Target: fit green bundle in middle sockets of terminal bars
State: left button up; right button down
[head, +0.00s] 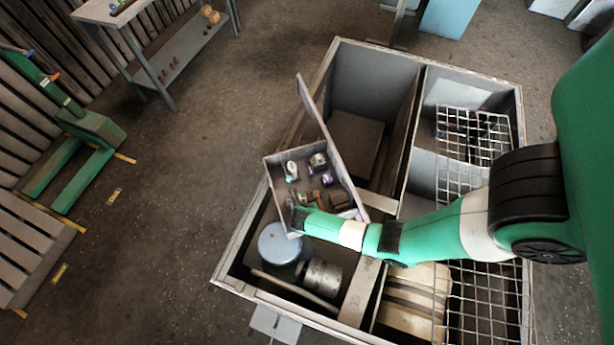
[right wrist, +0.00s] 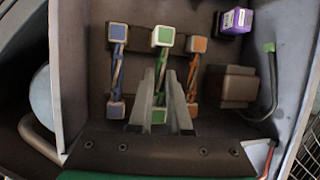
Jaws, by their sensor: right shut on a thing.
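The green bundle (right wrist: 161,66), a twisted set of wires with green-faced end blocks, lies lengthwise between a blue-ended bundle (right wrist: 117,62) and an orange-ended bundle (right wrist: 194,75). My right gripper (right wrist: 163,80) is shut on the green bundle, with its fingers on either side of the wires near the lower end. Its upper block looks larger than its neighbours'. In the head view, my right gripper (head: 296,212) is over the front of the open housing (head: 268,180). My left gripper is not in view.
The housing's raised side panel (head: 320,112) stands behind it. A purple-and-black part (right wrist: 234,20), a brown block (right wrist: 238,86) and a green-tipped black cable (right wrist: 272,80) lie right of the bundles. The housing rests on a large divided crate (head: 225,262) holding a motor (head: 320,276).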

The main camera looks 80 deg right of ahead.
jog(key=shift+f+b, duration=0.5)
jog(key=shift+f, duration=0.25)
jog(key=c, duration=0.8)
grip_release()
jog(key=p+v, duration=0.4)
jog(key=v, duration=0.7)
jog(key=shift+a+r, duration=0.1)
jog(key=shift+r, duration=0.25)
